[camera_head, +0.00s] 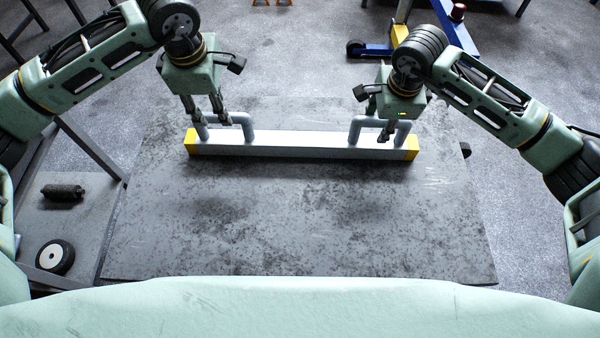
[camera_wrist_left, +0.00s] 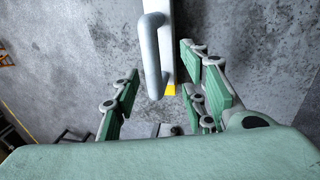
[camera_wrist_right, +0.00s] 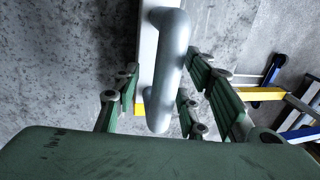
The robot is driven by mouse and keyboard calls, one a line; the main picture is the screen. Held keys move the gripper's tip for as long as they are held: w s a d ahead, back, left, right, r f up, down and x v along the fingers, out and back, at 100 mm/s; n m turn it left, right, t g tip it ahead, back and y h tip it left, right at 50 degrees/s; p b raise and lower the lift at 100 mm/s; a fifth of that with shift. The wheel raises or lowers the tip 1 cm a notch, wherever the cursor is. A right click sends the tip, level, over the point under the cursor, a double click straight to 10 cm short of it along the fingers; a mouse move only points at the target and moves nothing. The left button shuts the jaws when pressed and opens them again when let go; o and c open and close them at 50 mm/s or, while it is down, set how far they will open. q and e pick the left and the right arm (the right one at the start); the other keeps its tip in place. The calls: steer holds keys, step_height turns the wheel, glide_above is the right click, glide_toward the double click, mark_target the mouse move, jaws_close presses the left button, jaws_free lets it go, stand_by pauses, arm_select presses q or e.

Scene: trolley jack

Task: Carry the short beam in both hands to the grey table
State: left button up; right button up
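The short beam (camera_head: 300,146) is a white bar with yellow ends and a grey handle near each end. It lies across the far part of the grey table (camera_head: 290,225). My left gripper (camera_head: 213,122) is above the left handle (camera_head: 243,122); in the left wrist view that handle (camera_wrist_left: 152,55) lies ahead of the spread fingers (camera_wrist_left: 160,105). My right gripper (camera_head: 388,135) is at the right handle (camera_head: 358,126); in the right wrist view the handle (camera_wrist_right: 170,70) runs between the open fingers (camera_wrist_right: 155,105). Neither gripper is closed on a handle.
A lower shelf on the left holds a dark cylinder (camera_head: 62,192) and a white-hubbed wheel (camera_head: 54,257). A blue and yellow trolley jack (camera_head: 400,35) stands on the floor beyond the table. The table's near half is bare.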

steer(key=shift+r, duration=0.1)
arm_select(q)
steer(key=r, duration=0.3)
steer(key=shift+s+r, duration=0.3)
steer(key=shift+s, duration=0.05)
arm_select(e)
step_height(320, 180, up, 12)
steer(key=s, duration=0.2)
steer(key=shift+s+f, duration=0.15)
steer(key=shift+f, duration=0.1)
